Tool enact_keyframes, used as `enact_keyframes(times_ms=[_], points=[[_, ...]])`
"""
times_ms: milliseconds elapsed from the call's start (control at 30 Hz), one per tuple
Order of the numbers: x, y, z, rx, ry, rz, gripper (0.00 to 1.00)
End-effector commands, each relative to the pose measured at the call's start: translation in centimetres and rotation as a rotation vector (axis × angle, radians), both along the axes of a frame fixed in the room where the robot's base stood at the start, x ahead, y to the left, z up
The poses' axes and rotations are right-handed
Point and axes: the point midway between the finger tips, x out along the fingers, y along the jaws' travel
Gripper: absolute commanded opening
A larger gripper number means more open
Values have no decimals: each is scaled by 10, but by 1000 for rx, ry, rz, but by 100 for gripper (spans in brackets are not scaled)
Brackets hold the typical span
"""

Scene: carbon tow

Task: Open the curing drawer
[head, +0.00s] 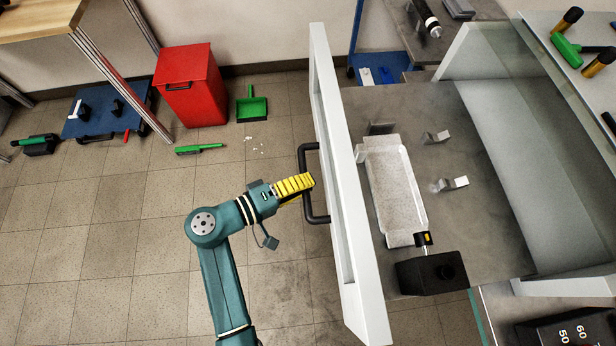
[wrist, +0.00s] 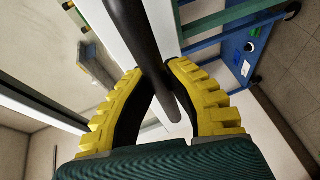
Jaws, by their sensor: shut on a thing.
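The curing drawer (head: 460,110) stands pulled out in the head view, with its grey floor and inside in sight. Its white front panel (head: 340,190) faces left, and a black bar handle (head: 304,152) is fixed to that panel. My gripper (head: 309,181), with yellow ribbed fingers, is at the handle's upright bar. In the wrist view the dark handle bar (wrist: 150,60) runs between the yellow fingers (wrist: 155,85), which are closed around it. The part of the bar behind the fingers is hidden in the head view.
Inside the drawer lie a white tray (head: 412,225), metal brackets (head: 450,184) and a black block (head: 432,272). A red bin (head: 190,88), a green dustpan (head: 252,105) and a green brush (head: 200,149) are on the floor to the left. The tiled floor left of the handle is mostly clear.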

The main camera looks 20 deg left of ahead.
Motion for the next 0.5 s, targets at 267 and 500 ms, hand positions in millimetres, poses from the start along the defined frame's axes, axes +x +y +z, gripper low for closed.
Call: enact_keyframes(times_ms=[267, 500], points=[[0, 1, -1, 0, 1, -2, 0], [-1, 1, -1, 0, 2, -3, 30]])
